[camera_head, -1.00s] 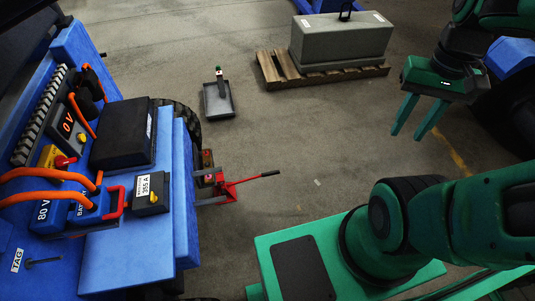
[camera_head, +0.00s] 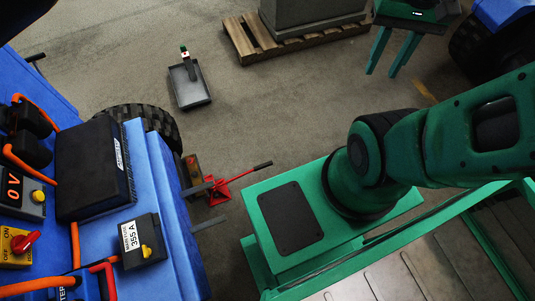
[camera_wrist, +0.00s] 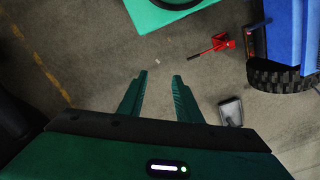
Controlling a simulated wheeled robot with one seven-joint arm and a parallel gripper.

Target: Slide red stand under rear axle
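The red stand (camera_head: 218,193), with a long handle ending in a black grip, is on the floor just right of the blue vehicle (camera_head: 165,195). It also shows in the wrist view (camera_wrist: 222,42). A black tyre (camera_head: 165,124) shows at the vehicle's far end; the rear axle itself is hidden under the body. My gripper (camera_head: 381,74) is open and empty, fingers pointing down, well above the floor and to the upper right of the stand. In the wrist view, my gripper (camera_wrist: 160,74) has clear floor between its fingers.
A grey tray (camera_head: 190,85) with a small upright tool is on the floor beyond the tyre. A grey block (camera_head: 310,15) stands on a wooden pallet (camera_head: 252,42) at the back. Another blue vehicle (camera_head: 490,15) is at the upper right. Open floor lies between tray and stand.

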